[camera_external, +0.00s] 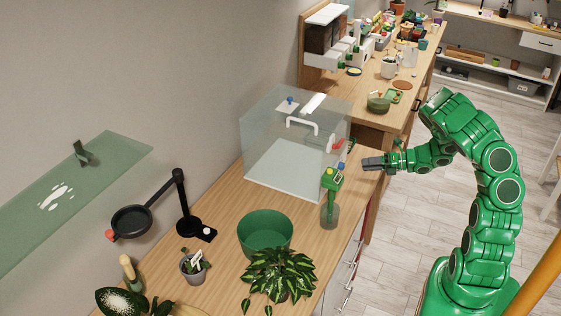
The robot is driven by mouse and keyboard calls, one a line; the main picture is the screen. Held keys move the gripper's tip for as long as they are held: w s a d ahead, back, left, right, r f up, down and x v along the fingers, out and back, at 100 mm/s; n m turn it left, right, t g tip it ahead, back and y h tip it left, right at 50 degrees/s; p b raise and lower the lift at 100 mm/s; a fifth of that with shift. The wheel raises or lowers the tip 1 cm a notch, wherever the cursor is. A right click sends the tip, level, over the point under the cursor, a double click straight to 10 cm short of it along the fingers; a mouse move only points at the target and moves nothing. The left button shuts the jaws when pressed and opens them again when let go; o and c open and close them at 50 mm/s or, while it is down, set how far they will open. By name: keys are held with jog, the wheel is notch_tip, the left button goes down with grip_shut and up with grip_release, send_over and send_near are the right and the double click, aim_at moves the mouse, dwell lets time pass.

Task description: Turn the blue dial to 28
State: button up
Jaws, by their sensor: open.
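My green arm reaches in from the right, and my gripper (370,163) points left over the right edge of the wooden counter, near the clear glass case (262,125). The gripper is open, with nothing seen between its fingers. A small blue knob (341,167) shows just left of the gripper, by the case's front right corner and apart from the fingers. A second small blue part (290,101) shows on a white plate at the case's back. I cannot tell which is the blue dial. No numbers or pointer marks are readable at this size.
A spray bottle (330,212) with a green head stands close in front of the gripper. A red part (338,144) is on the case's right side. A green pot (265,232), leafy plant (280,272) and black lamp (190,225) stand nearer on the counter. Open floor lies right.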

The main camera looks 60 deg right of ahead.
aim_at(342, 166)
jog(key=shift+a+r+n+g, duration=0.1)
jog(key=shift+r+n+g, duration=0.2)
jog(key=shift+n, duration=0.7)
jog(key=shift+x, duration=3.85)
grip_shut()
